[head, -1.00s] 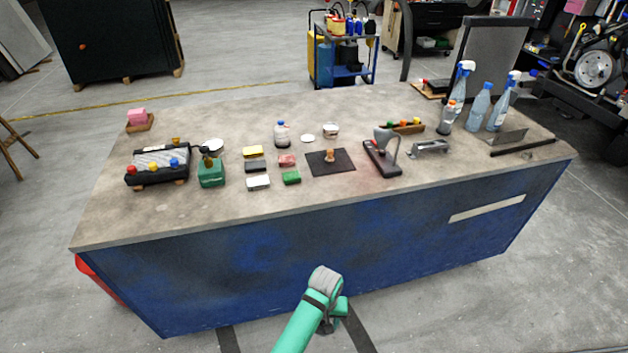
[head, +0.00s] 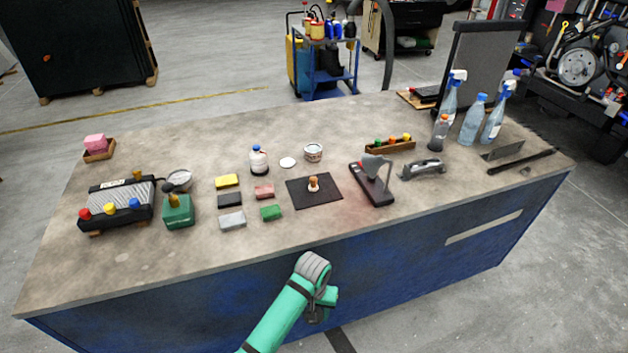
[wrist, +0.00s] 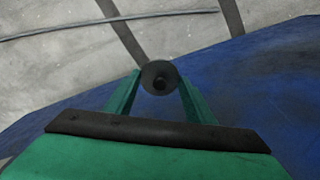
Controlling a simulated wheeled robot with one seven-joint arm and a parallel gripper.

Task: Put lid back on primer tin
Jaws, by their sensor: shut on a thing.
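A small white tin (head: 313,153) stands toward the back middle of the bench. A flat white disc (head: 288,162), which looks like a lid, lies just left of it, apart from it. My gripper (wrist: 160,82) is in front of the bench's blue side, below the top and away from the tin. In the wrist view its two green fingers are shut on a dark grey round piece (wrist: 152,71) with a black centre. I cannot tell what this piece is. In the head view my wrist mostly hides it.
The bench top (head: 120,258) has a clear front strip. Sanding blocks (head: 232,220), a white bottle (head: 259,160), a dark mat (head: 328,200) with a small knobbed item and a tape dispenser-like tool (head: 375,185) surround the middle. Spray bottles (head: 494,120) stand at right.

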